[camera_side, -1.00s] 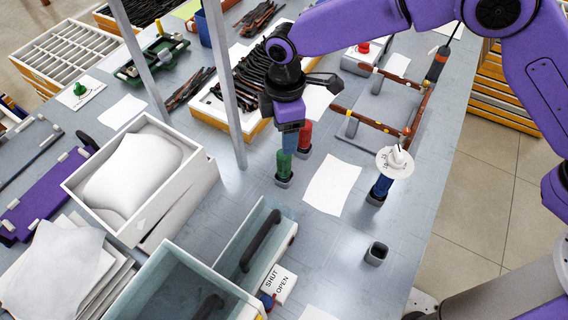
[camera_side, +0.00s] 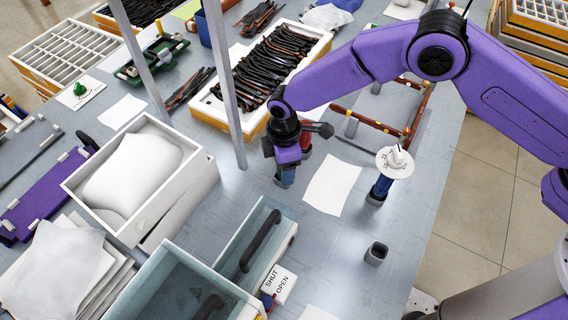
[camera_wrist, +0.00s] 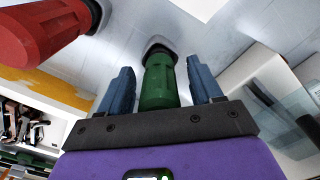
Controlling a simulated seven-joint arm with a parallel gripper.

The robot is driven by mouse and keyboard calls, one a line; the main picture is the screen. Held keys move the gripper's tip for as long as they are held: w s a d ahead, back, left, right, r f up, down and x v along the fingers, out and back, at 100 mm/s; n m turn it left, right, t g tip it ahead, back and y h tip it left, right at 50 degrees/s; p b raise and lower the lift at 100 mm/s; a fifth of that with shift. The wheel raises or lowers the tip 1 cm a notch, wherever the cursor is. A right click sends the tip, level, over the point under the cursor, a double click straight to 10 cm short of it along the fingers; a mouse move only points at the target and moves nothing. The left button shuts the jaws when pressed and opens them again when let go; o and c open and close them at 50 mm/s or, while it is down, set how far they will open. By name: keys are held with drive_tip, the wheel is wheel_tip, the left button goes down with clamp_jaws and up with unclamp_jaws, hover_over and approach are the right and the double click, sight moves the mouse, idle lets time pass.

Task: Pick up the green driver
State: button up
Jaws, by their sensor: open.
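The green driver (camera_wrist: 160,85) stands upright in a small grey holder (camera_wrist: 158,47) on the bench. In the wrist view its handle is between the two blue fingers of my gripper (camera_wrist: 159,68), with a visible gap on each side. My gripper is open and lowered around the handle. In the side view my gripper (camera_side: 286,174) hides nearly all of the green driver. The red driver (camera_wrist: 42,32) stands close beside it, at the upper left of the wrist view.
A blue driver (camera_side: 381,187) stands to the right by a white round dial (camera_side: 395,161). An empty grey holder (camera_side: 376,254) is nearer the front. A white tray of dark frames (camera_side: 262,75) lies behind. Upright posts (camera_side: 222,70) and a clear-walled bin (camera_side: 190,275) stand left.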

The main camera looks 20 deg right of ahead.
clamp_jaws()
idle(0.3)
